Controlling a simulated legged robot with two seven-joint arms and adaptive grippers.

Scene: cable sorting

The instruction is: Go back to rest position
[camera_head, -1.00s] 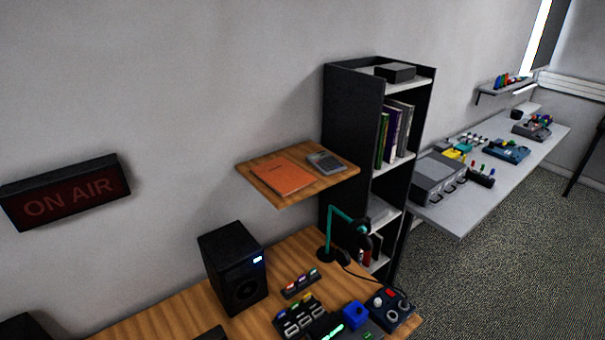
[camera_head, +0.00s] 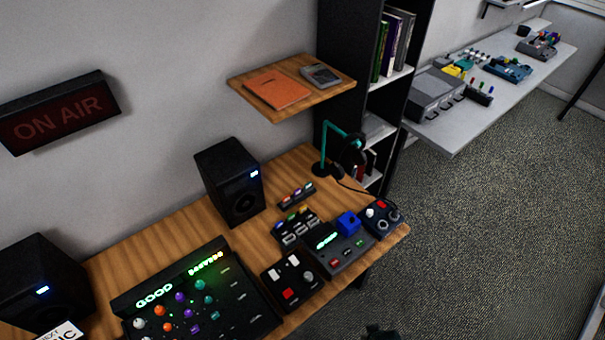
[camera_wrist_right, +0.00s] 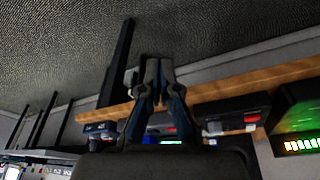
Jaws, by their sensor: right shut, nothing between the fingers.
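My right gripper (camera_wrist_right: 158,72) shows in the right wrist view with its two fingertips together and nothing between them. Behind it are the wooden desk's edge (camera_wrist_right: 268,78) and several dark devices on the desk. It looks clear of them, though the exact gap cannot be told. In the head view a small dark piece at the bottom edge may be part of my right gripper (camera_head: 380,332). My left gripper is in neither view.
The wooden desk (camera_head: 150,245) holds a mixing console (camera_head: 205,300), control boxes, two black speakers (camera_head: 230,182) and a headphone stand (camera_head: 325,150). A wall shelf (camera_head: 290,88), a bookcase (camera_head: 340,60) and a grey table (camera_head: 480,115) stand beyond. Carpet floor (camera_head: 480,230) is open at right.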

